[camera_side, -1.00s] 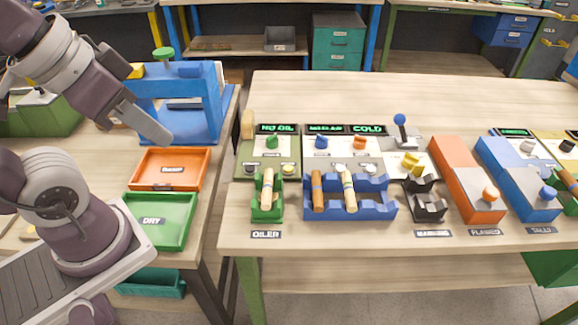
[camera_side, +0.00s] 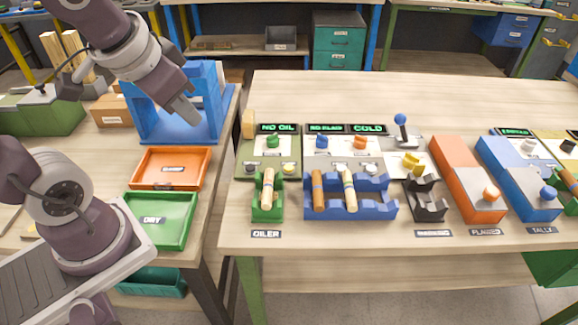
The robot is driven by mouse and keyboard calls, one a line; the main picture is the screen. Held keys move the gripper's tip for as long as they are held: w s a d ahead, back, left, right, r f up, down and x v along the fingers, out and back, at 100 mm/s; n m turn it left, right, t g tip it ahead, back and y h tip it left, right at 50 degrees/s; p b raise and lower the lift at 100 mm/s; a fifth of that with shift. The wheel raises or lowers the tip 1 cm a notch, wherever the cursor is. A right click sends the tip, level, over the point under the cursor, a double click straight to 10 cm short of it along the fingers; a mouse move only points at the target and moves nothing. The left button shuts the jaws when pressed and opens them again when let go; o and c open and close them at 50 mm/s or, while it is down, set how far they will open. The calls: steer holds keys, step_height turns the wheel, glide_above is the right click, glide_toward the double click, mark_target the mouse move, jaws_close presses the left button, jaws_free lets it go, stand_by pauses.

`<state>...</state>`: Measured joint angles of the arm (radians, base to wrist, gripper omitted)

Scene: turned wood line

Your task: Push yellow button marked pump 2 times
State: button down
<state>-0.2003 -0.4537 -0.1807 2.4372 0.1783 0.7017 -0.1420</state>
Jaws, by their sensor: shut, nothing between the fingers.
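The oiler panel (camera_side: 242,157) stands at the left end of the right table, with a display reading NO OIL (camera_side: 279,128). It carries a green knob (camera_side: 272,141), a dark button (camera_side: 251,168) and a small yellow button (camera_side: 288,168). The word pump is too small to read on it. A larger yellow knob (camera_side: 411,160) sits farther right on another panel. My gripper (camera_side: 192,120) is shut and empty. In the picture it is in front of the blue press frame, up and left of the oiler panel, touching no button.
A green cradle (camera_side: 267,208) with a wooden piece stands before the oiler panel. A blue rack (camera_side: 378,210) holds two turned pieces. The blue press frame (camera_side: 148,127), orange tray (camera_side: 140,182) and green DRY tray (camera_side: 172,242) are on the left table. The right table's back is clear.

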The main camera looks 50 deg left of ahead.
steer(key=w+a+f, duration=0.3)
steer(key=w+f, duration=0.2)
steer(key=w, duration=0.2)
steer(key=n+t+h, duration=0.2)
steer(key=t+h, duration=0.1)
steer(key=h, duration=0.4)
glide_above(285, 168)
step_height(285, 168, down, 7)
steer(key=shift+f, duration=0.1)
steer(key=shift+h, duration=0.3)
steer(key=shift+f, duration=4.45)
steer(key=shift+f, duration=0.4)
